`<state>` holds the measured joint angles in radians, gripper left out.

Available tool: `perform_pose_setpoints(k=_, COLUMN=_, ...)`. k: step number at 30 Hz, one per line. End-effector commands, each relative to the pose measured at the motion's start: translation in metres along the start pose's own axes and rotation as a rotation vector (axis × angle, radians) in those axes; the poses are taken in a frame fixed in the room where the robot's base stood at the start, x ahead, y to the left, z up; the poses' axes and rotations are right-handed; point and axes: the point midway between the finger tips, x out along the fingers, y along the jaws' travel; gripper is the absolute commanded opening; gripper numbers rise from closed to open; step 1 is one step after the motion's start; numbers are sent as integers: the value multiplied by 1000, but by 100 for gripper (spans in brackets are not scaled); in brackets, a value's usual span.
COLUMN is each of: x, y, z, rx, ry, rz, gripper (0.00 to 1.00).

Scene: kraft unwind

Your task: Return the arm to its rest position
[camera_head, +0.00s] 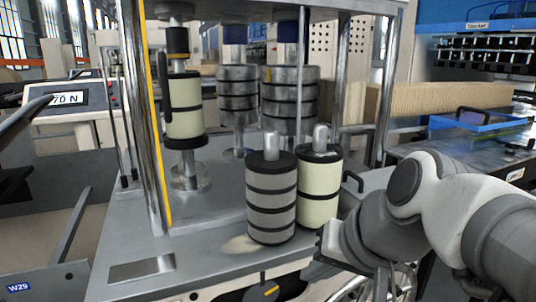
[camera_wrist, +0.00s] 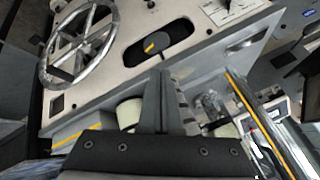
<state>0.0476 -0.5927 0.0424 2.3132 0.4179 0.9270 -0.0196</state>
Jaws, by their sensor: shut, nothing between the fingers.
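My arm reaches in from the right in the head view, white and grey, bent at a joint. My gripper (camera_head: 327,248) is at its left end, low beside the front edge of the grey machine table (camera_head: 215,255). It appears just right of and in front of two banded rollers; I cannot tell the exact gap. In the wrist view my gripper (camera_wrist: 161,78) shows as dark fingers pressed together, with nothing between them.
A grey banded roller (camera_head: 271,205) and a cream roller (camera_head: 319,190) stand upright on the table. A chrome post with a yellow strip (camera_head: 150,120) rises at left. A handwheel (camera_wrist: 80,45) and a knob (camera_wrist: 167,42) are on the front panel.

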Motion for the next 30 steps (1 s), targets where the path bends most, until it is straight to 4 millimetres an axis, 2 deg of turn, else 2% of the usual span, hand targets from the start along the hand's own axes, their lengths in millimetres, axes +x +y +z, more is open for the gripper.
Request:
perform_pose_setpoints(k=1, x=0, y=18, z=14, rx=-45, ry=-1, rz=62, gripper=0)
perform_pose_setpoints(k=3, x=0, y=44, z=30, rx=-109, ry=-3, rz=149, gripper=0)
perform_pose_setpoints(k=6, x=-1, y=78, z=48, rx=-196, ry=-5, rz=262, gripper=0)
perform_pose_setpoints(k=8, x=-7, y=92, z=54, rx=-242, ry=-7, rz=320, gripper=0)
perform_pose_setpoints(k=9, x=-24, y=82, z=42, rx=-234, ry=-7, rz=311, gripper=0)
perform_pose_setpoints(k=21, x=-99, y=47, z=2, rx=-231, ry=-8, rz=309, gripper=0)
perform_pose_setpoints(k=25, x=-110, y=42, z=-4, rx=-231, ry=-9, rz=308, gripper=0)
perform_pose_setpoints(k=30, x=-113, y=40, z=-6, rx=-231, ry=-8, rz=308, gripper=0)
